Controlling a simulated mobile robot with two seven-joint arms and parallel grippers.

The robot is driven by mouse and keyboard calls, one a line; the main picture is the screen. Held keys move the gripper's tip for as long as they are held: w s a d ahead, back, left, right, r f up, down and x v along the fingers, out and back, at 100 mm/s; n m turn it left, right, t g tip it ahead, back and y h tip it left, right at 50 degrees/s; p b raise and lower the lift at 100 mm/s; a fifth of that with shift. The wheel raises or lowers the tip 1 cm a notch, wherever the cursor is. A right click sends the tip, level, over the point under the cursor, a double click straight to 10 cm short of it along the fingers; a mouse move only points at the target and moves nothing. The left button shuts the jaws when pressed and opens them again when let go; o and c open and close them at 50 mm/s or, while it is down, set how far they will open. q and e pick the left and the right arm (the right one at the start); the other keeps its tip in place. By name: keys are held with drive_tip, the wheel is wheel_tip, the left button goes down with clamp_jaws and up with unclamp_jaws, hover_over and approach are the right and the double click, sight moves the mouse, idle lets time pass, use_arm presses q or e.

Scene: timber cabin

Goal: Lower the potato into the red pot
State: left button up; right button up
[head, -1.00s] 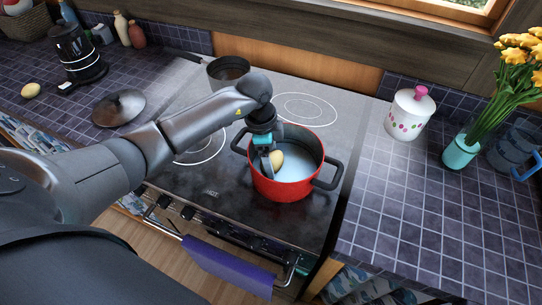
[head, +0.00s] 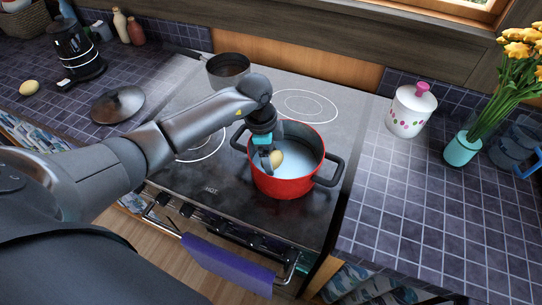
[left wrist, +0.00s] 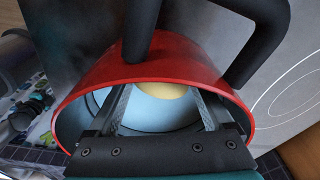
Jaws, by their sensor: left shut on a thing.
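The red pot (head: 284,187) stands upright on the stove's front right, with dark handles and a pale blue inside. My left gripper (head: 271,161) reaches down over the pot's left side, its fingers at the opening. It is shut on a yellowish potato (head: 277,158), which shows within the pot's opening. In the left wrist view the potato (left wrist: 168,91) is partly visible between the fingers, framed by the pot's red wall (left wrist: 150,72). The gap between potato and pot floor cannot be judged. My right gripper is not in view.
A grey saucepan (head: 228,66) stands at the stove's back left. A dark lid (head: 118,104) and another potato (head: 29,88) lie on the left counter. A white jar (head: 411,112) and a teal flower vase (head: 461,150) stand right, with free counter in front.

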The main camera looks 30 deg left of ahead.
use_arm(q)
drive_tip(key=o, duration=1.2)
drive_tip(key=shift+o, duration=0.2)
